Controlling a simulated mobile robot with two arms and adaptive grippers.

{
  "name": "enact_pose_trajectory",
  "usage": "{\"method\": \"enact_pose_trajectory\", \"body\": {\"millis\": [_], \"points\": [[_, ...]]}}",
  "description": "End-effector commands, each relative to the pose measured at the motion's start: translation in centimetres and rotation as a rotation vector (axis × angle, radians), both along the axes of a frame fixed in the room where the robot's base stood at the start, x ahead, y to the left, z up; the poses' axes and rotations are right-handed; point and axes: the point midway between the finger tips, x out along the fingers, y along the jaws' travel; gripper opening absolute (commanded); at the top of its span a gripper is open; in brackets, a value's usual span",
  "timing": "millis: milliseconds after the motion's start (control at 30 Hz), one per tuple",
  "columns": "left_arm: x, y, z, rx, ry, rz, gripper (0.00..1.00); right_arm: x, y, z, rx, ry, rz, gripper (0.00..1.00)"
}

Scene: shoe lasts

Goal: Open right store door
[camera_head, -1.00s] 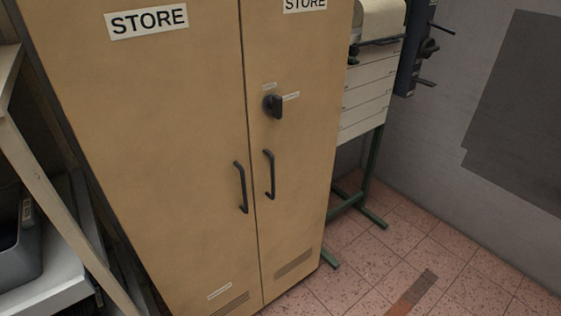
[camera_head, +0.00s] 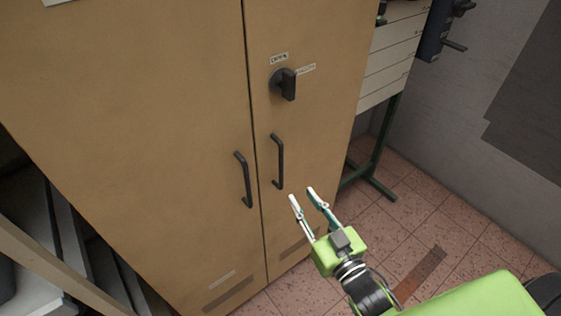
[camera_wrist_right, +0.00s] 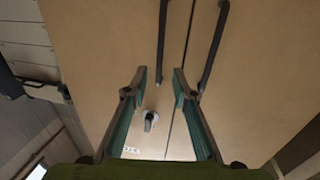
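The tan store cabinet's right door (camera_head: 325,130) is closed against the left door (camera_head: 150,130), with a thin seam between them. The right door has a vertical black bar handle (camera_head: 279,162) and a black rotary knob (camera_head: 284,84) above it with small labels. My right gripper (camera_head: 302,194) is open and empty, below and right of that handle in the head view, apart from it. In the right wrist view, the right door's handle (camera_wrist_right: 162,45) is beyond the open fingers, and the knob (camera_wrist_right: 150,120) shows between them. My left gripper is out of view.
The left door has its own black handle (camera_head: 243,180). A green-legged stand (camera_head: 378,150) with pale panels is right of the cabinet. A wooden frame and shelf are at the lower left. Tiled floor (camera_head: 440,240) is clear at the right.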

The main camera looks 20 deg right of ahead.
Motion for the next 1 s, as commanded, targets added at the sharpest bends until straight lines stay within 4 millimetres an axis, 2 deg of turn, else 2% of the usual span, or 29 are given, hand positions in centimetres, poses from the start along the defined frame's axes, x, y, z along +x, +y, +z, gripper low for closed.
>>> {"method": "enact_pose_trajectory", "body": {"millis": [233,400,600,800,1000], "points": [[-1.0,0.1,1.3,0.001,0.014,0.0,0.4,4.7,0.7,0.4,0.0,-0.003,0.0,0.25],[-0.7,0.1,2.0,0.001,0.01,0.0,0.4,8.3,1.3,0.3,0.001,0.0,0.0,0.25],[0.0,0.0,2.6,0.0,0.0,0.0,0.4,11.3,1.7,0.1,0.001,0.002,-0.001,0.25],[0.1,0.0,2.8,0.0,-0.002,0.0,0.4,12.7,2.0,0.0,0.001,0.002,0.0,0.25],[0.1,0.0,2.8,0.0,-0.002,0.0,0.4,12.8,2.0,-0.1,0.001,0.003,0.0,0.25]]}}
